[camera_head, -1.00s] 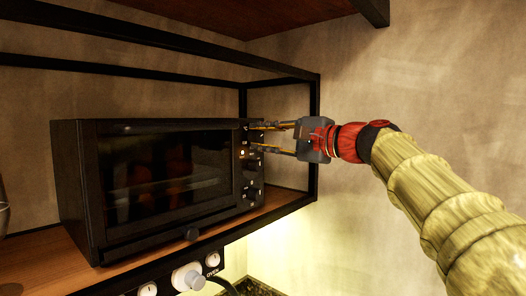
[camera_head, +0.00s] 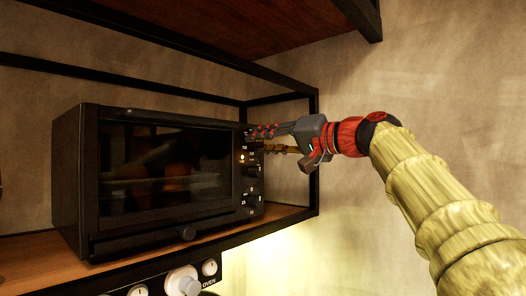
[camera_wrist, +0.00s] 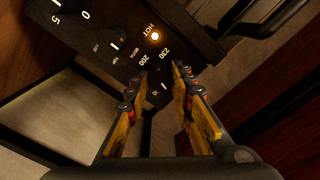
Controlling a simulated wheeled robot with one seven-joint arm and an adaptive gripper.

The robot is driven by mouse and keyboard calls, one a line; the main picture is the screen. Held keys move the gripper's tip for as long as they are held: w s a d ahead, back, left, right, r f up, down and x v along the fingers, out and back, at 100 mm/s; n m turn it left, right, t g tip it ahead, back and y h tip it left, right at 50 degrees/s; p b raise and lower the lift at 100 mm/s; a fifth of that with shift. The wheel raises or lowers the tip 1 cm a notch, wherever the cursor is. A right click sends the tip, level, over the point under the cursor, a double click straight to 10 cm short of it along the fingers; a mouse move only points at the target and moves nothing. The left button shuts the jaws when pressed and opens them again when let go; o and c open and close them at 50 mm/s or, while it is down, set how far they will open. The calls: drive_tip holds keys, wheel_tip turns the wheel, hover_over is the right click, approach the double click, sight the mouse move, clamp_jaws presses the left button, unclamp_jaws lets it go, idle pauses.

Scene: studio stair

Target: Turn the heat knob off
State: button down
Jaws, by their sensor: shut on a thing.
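A black toaster oven (camera_head: 150,190) stands on a wooden shelf, with its control panel at the right edge of its front. My gripper (camera_head: 257,140) reaches in from the right at the top of this panel. In the wrist view, my gripper (camera_wrist: 162,80) has its fingers on both sides of the dark heat knob (camera_wrist: 157,90), by the 200 and 230 marks, and is shut on it. In the head view the fingers hide the heat knob. Two lower knobs (camera_head: 252,171) (camera_head: 251,200) are visible there.
A black metal frame (camera_head: 314,150) surrounds the shelf (camera_head: 35,260), its right post close to my gripper. A lower oven panel with white knobs (camera_head: 183,281) is below. A dark wooden cabinet (camera_head: 220,30) hangs above. The wall to the right is clear.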

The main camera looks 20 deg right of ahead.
drive_tip(key=shift+f+n+b, duration=0.2)
drive_tip(key=shift+n+b, duration=0.4)
drive_tip(key=shift+n, duration=0.6)
drive_tip(key=c, duration=1.5)
unclamp_jaws()
drive_tip(key=shift+r, duration=0.15)
drive_tip(key=shift+c, duration=0.2)
drive_tip(key=v, duration=1.2)
